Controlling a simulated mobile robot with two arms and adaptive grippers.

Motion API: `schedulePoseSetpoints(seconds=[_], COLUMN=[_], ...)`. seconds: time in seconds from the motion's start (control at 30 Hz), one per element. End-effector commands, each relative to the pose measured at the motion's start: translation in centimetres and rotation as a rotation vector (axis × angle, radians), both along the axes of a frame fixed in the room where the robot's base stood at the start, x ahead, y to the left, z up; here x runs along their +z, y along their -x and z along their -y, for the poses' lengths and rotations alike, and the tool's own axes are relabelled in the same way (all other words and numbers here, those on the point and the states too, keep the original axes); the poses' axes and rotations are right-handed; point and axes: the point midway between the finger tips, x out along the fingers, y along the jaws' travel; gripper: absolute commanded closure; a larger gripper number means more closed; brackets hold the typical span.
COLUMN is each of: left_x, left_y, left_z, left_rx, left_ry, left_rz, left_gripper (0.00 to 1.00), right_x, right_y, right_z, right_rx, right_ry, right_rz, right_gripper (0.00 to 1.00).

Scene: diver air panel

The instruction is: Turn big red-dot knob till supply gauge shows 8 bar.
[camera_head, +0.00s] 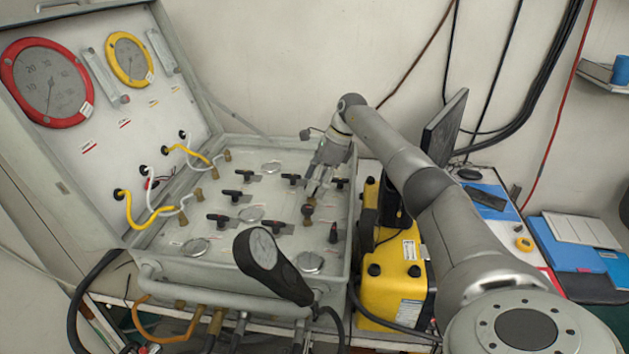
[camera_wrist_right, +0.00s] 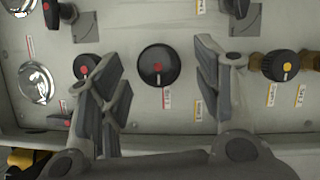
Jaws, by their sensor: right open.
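The big black knob with a red dot (camera_wrist_right: 158,65) is on the panel face, in the middle of the right wrist view. My right gripper (camera_wrist_right: 157,52) is open, with one finger on either side of this knob and a visible gap on both sides. In the head view my right gripper (camera_head: 317,188) reaches down over the panel's right part; I cannot clearly make out the knob there. A red-rimmed gauge (camera_head: 48,83) and a smaller yellow-rimmed gauge (camera_head: 130,59) are on the raised lid. Which is the supply gauge, and its exact reading, I cannot tell. My left gripper is not in view.
A smaller red-dot knob (camera_wrist_right: 86,66) is partly behind the left finger. A yellow-dot knob (camera_wrist_right: 280,65) is at the right. A yellow case (camera_head: 392,290) is right of the panel.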

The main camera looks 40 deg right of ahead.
Motion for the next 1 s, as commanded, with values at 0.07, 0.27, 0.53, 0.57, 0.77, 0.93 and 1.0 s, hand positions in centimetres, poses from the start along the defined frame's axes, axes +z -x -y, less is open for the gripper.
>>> schedulePoseSetpoints(seconds=[0.07,0.27,0.53,0.57,0.77,0.93,1.0], left_x=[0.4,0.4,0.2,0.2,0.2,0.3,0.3], left_y=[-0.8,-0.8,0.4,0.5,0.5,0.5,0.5], left_z=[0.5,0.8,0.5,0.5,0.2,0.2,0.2], left_rx=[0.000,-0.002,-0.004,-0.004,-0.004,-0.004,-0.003], left_ry=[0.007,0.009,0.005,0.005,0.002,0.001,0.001], left_rz=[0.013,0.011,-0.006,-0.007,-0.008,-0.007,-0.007], left_gripper=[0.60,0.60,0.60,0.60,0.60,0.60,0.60], right_x=[-0.5,-1.0,-1.0,-1.0,-1.0,-1.0,-1.0], right_y=[-0.1,-0.2,-0.2,-0.2,-0.2,-0.2,-0.2], right_z=[-0.2,-0.2,-0.2,-0.2,-0.2,-0.2,-0.2], right_rx=[-0.002,-0.001,-0.001,-0.001,-0.001,-0.008,-0.019], right_ry=[-0.001,0.000,0.000,0.000,0.000,0.001,0.002], right_rz=[-0.001,0.000,0.000,0.000,0.000,0.000,0.001], right_gripper=[0.41,0.41,0.56,0.60,0.86,0.86,0.86])
